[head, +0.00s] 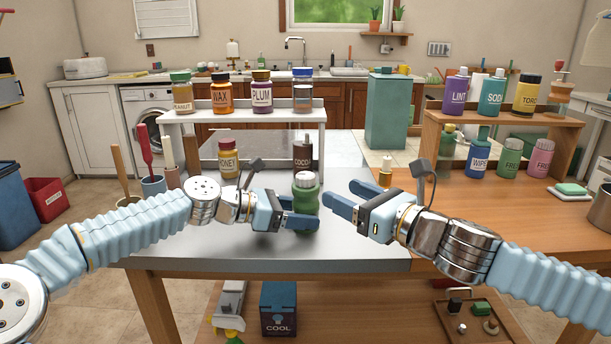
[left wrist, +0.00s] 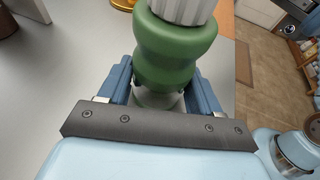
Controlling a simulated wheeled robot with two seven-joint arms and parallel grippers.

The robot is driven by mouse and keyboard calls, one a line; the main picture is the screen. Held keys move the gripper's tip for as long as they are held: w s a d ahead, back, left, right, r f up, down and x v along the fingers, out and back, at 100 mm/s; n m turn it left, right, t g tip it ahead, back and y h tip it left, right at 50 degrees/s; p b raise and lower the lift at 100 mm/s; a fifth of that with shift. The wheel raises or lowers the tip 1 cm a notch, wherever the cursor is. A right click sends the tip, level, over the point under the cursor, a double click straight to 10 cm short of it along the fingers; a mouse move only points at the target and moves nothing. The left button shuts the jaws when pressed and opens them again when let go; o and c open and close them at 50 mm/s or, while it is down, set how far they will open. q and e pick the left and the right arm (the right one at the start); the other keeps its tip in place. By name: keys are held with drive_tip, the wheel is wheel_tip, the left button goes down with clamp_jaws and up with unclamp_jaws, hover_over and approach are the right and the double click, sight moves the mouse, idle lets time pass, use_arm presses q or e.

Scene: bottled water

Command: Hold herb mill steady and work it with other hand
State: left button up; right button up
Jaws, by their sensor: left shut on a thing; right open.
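The herb mill is a green, waisted body (head: 306,196) with a white ribbed cap, upright at the grey tabletop's front. My left gripper (head: 308,212) is shut on its lower part, with a blue finger on either side. In the left wrist view the mill (left wrist: 174,52) stands between the two fingers, its base partly hidden by the gripper. My right gripper (head: 347,198) is open and empty just right of the mill, apart from it, its fingers pointing left towards it.
A white shelf (head: 240,116) with several jars stands behind. A brown cocoa bottle (head: 302,154) and honey jar (head: 229,164) stand behind the mill. A small amber bottle (head: 385,174) stands behind my right gripper. A wooden shelf (head: 505,119) with bottles is at right.

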sight(312, 179)
drive_tip(key=x, duration=1.1)
drive_tip(key=shift+w+a, duration=0.25)
drive_tip(key=shift+w, duration=0.05)
drive_tip(key=c, duration=1)
drive_tip(key=shift+o, duration=0.2)
